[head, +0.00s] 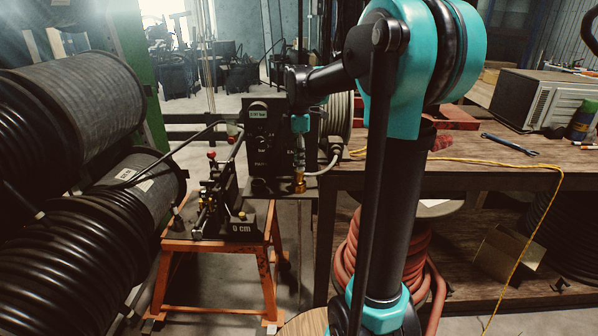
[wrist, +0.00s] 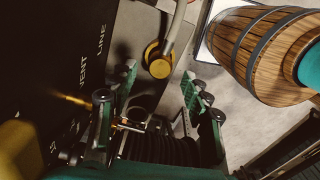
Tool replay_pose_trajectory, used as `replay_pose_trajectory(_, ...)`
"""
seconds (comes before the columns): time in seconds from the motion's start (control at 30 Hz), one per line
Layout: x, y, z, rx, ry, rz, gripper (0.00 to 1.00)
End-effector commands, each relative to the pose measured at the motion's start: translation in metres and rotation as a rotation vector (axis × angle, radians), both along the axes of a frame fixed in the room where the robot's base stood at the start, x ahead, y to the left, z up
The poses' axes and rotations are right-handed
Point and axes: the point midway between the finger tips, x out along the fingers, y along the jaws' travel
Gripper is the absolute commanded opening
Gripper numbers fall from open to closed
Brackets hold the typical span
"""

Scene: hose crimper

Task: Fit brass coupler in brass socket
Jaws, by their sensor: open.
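A brass coupler (head: 299,183) sits at the end of a grey hose, low in front of the black machine panel (head: 262,128). In the wrist view the coupler (wrist: 157,63) shows as a round yellow ring on the hose end, beyond my fingertips. My gripper (head: 300,150) points down above the coupler in the head view. In the wrist view the two fingers of my gripper (wrist: 160,80) are apart with nothing between them. A thin brass piece (wrist: 73,98) and a blurred brass shape (wrist: 20,148) show at the left by the panel; I cannot tell which is the socket.
An orange stand (head: 215,245) with a black crimping device (head: 235,215) is left of the coupler. Large black hose reels (head: 90,110) fill the left. A workbench (head: 470,168) with a wrench (head: 508,143) and a yellow cord stands right. A red coiled hose lies beneath it.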

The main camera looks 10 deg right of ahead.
Motion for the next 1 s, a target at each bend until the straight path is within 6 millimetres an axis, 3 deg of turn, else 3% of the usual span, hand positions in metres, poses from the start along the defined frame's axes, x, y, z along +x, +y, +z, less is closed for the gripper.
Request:
replay_pose_trajectory(0.1, 0.000, 0.000, 0.025, 0.000, 0.000, 0.000, 0.48)
replay_pose_trajectory(0.3, 0.000, 0.000, 0.052, 0.000, 0.000, 0.000, 0.48)
replay_pose_trajectory(0.6, -0.002, -0.001, 0.060, 0.001, -0.004, -0.017, 0.48)
replay_pose_trajectory(0.77, -0.021, -0.007, 0.031, 0.007, -0.042, -0.175, 0.48)
replay_pose_trajectory(1.0, -0.097, -0.024, -0.065, 0.073, -0.167, -0.728, 0.48)
